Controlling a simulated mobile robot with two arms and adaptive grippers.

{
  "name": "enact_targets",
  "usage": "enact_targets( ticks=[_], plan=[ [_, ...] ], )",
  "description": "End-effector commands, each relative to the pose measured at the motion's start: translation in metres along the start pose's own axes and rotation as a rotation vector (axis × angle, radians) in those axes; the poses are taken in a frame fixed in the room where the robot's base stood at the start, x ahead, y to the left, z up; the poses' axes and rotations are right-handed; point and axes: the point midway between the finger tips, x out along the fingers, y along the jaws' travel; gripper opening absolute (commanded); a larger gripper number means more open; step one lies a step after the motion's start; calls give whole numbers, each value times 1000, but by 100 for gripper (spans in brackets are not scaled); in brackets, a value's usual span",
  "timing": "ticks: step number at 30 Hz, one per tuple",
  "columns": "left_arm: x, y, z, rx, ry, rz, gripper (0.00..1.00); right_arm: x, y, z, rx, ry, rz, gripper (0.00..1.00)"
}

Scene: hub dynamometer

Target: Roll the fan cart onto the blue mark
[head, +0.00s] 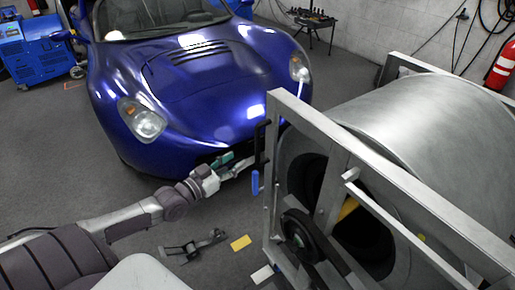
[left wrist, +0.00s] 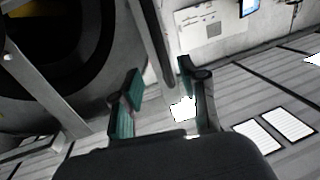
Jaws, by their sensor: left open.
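The fan cart (head: 400,115) is a large silver drum in a grey metal frame, at the right of the head view. My left gripper (head: 238,164) is open and empty beside the cart's left side, near a black upright bar with a blue lower end (head: 255,183). In the left wrist view my gripper's teal-padded fingers (left wrist: 160,90) are spread. The fan's dark round opening (left wrist: 60,45) is at upper left. I cannot make out a blue mark for certain. My right gripper is not in view.
A blue sports car (head: 200,75) stands close behind my left gripper. A black metal bracket (head: 193,245) and a yellow block (head: 240,243) lie on the floor left of the cart. A blue machine (head: 35,50) is at far left, a fire extinguisher (head: 502,65) at far right.

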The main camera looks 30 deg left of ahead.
Motion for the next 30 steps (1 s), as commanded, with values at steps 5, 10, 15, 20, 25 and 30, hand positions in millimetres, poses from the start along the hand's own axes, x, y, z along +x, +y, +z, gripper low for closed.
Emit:
enact_targets(
  ticks=[5,10,15,20,25,30],
  plan=[
    [36,-1,0,-2,4,-2,43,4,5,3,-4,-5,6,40],
    [66,-1,0,0,2,-2,43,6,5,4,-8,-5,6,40],
    [90,-1,1,0,0,-2,43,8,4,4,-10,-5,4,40],
    [101,-1,1,0,-2,-2,43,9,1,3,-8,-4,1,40],
    [104,0,1,-1,-3,-1,43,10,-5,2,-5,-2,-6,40],
    [103,0,1,0,-3,-1,42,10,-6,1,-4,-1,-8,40]
  ],
)
